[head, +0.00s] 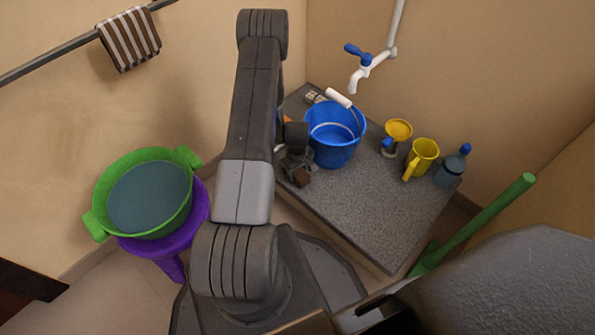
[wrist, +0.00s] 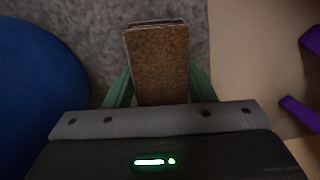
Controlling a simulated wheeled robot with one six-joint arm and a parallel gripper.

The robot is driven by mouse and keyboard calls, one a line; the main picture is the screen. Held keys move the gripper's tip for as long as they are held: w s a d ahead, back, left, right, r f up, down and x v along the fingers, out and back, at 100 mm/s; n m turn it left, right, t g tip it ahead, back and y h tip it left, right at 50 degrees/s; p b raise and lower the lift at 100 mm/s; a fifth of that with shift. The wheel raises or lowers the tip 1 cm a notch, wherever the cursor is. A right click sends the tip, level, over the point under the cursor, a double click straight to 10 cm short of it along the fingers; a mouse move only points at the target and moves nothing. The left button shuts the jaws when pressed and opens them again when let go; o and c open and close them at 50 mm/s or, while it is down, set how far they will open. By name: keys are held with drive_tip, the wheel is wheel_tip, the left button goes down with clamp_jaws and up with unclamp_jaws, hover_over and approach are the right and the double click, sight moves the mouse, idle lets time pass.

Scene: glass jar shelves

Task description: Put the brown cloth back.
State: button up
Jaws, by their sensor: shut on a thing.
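The brown cloth (wrist: 159,62) is a thick, folded, block-like piece with a layered far edge. My gripper (wrist: 146,92) is shut on it, with a green finger on each side. In the head view, the brown cloth (head: 301,178) shows as a small brown patch at my gripper (head: 296,166), over the left edge of the grey slab, left of the blue bucket. My arm partly hides the gripper there. I cannot tell whether the cloth touches the slab. A brown-and-white striped cloth (head: 129,39) hangs on a wall rail (head: 50,58) at upper left.
On the grey slab (head: 375,215) stand a blue bucket (head: 335,148), yellow mug (head: 421,158), yellow-topped item (head: 398,130) and bottle (head: 452,166). A tap (head: 369,62) hangs above. A green basin (head: 150,195) sits on a purple stool (head: 170,245). The slab's front is clear.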

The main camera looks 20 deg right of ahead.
drive_tip(key=shift+f, duration=0.15)
drive_tip(key=o, duration=1)
drive_tip(key=shift+c, duration=0.2)
drive_tip(key=shift+r+p, duration=1.95)
drive_tip(key=shift+r, duration=2.1)
